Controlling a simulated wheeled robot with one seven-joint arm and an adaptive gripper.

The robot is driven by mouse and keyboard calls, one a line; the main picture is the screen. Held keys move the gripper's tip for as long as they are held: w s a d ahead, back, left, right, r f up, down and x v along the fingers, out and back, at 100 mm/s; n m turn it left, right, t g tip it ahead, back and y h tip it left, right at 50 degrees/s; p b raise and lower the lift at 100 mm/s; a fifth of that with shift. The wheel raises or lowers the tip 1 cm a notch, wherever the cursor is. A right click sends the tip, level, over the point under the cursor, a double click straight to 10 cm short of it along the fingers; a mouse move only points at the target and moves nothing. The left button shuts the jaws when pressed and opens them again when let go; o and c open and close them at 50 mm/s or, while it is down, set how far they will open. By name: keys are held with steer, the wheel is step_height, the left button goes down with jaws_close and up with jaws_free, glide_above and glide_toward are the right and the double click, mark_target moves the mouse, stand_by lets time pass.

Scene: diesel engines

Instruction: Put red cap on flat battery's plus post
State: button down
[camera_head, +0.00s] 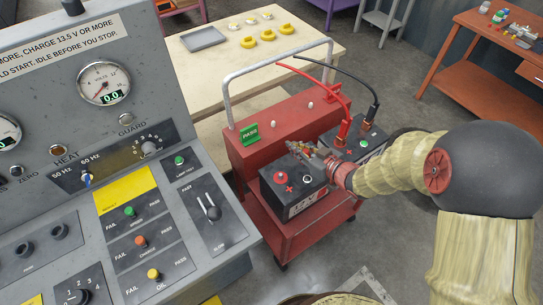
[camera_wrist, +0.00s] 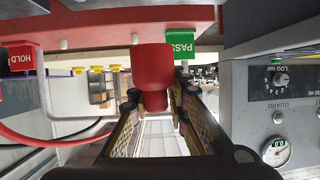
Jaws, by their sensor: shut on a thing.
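My gripper (camera_head: 308,152) is shut on a red cap (camera_wrist: 153,62), seen between the two fingers in the wrist view. In the head view I cannot make out the cap in the fingers. The gripper hovers above a dark battery (camera_head: 300,205) at the front of the red cart. That battery has a red round piece (camera_head: 281,173) beside a red plus mark, and a second post (camera_head: 307,180). Behind it stands another dark battery (camera_head: 365,145) with red and black clamps, partly hidden by my arm. I cannot read which battery is flat.
The red cart (camera_head: 270,132) carries a green PASS flag (camera_head: 249,133) and a grey hoop handle. Red and black cables arch over its right side. A grey control console (camera_head: 150,190) stands close on the left. A pale table (camera_head: 205,75) with yellow rings is behind.

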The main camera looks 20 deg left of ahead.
mark_target(281, 176)
steer(key=s+a+n+g+y+b, duration=0.2)
steer(key=s+a+n+g, duration=0.3)
steer(key=a, duration=0.3)
steer(key=shift+d+f+b, duration=0.1)
steer(key=shift+f+b, duration=2.65)
steer(key=shift+b, duration=0.3)
steer(key=shift+f, duration=1.55)
steer(key=c, duration=1.6)
jaws_free()
steer(key=shift+d+r, duration=0.1)
steer(key=shift+d, duration=0.05)
